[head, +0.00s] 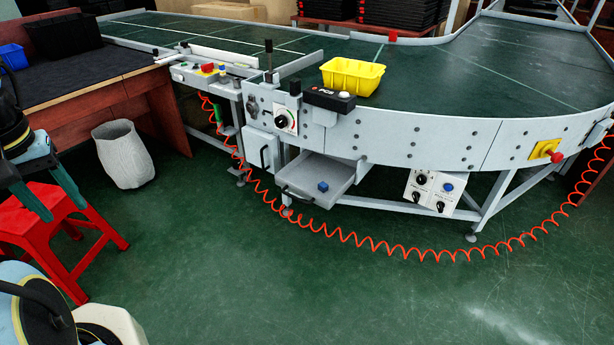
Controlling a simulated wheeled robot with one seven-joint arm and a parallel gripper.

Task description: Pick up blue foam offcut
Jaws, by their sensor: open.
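A small blue block, which looks like the blue foam offcut (323,186), lies in a grey pulled-out drawer (337,171) under the curved conveyor. My gripper (64,212) is at the left edge of the head view, above a red stool. Its two teal fingers are spread apart with nothing between them. It is far to the left of the blue block and not touching it. Part of my arm is cut off by the picture's left edge.
A red stool (48,232) and a white bin (125,155) stand at left. A yellow tray (352,76) sits on the conveyor (440,80) above the drawer. A coiled orange hose (345,237) hangs in front of and below the drawer. The green floor (300,290) in front is clear.

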